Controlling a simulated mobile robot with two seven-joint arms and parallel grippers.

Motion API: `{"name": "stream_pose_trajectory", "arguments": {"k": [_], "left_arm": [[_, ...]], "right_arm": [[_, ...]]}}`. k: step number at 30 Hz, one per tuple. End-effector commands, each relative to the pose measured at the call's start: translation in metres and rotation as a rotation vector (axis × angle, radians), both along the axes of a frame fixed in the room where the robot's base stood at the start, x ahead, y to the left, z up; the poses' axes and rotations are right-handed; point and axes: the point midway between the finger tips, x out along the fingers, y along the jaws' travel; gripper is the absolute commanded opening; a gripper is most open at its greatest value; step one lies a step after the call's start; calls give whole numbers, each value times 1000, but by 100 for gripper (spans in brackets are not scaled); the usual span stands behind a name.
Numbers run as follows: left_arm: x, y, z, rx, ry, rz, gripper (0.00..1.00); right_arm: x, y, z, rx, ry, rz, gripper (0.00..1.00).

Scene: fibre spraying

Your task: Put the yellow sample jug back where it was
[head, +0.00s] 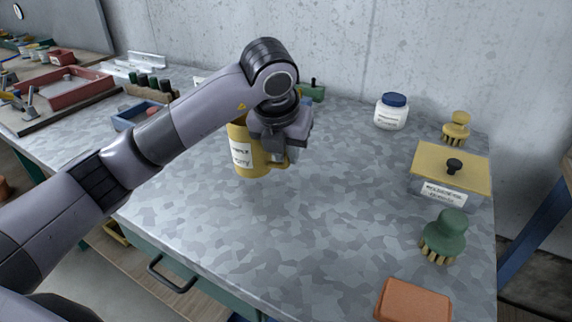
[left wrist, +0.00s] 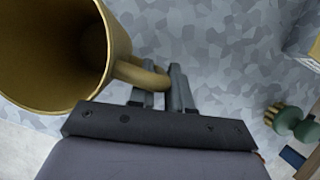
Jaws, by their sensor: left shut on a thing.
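The yellow sample jug (head: 246,155) has a white label and appears upright over the left-middle of the grey metal table (head: 330,220). My left gripper (head: 285,152) is shut on the jug's handle, at the jug's right side. In the left wrist view, the jug (left wrist: 118,45) shows its open mouth and its dark, apparently empty inside. Its handle (left wrist: 140,74) runs between the fingers of the left gripper (left wrist: 172,92). I cannot tell whether the jug's base touches the table. My right gripper is not in view.
On the right stand a white jar with blue lid (head: 391,112), a yellow brush (head: 456,128), a yellow-lidded box (head: 452,172), a green brush (head: 444,236) and an orange block (head: 412,301). A blue tray (head: 130,118) lies behind my arm. The table's middle is clear.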

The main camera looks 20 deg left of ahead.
Motion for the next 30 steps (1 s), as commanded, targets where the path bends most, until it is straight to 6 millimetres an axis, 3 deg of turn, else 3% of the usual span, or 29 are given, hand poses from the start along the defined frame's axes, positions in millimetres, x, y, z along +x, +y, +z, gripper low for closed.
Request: {"name": "stream_pose_trajectory", "arguments": {"k": [6,16,17,18,30], "left_arm": [[-1,0,-33,1,4,-1,0],[0,0,-38,0,1,-1,0],[0,0,-37,0,2,-1,28],[0,0,-37,0,2,-1,41],[-2,0,-31,-1,0,-1,44]], "right_arm": [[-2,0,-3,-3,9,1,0],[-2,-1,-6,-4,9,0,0],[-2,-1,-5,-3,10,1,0],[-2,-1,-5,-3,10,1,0],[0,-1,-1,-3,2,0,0]]}}
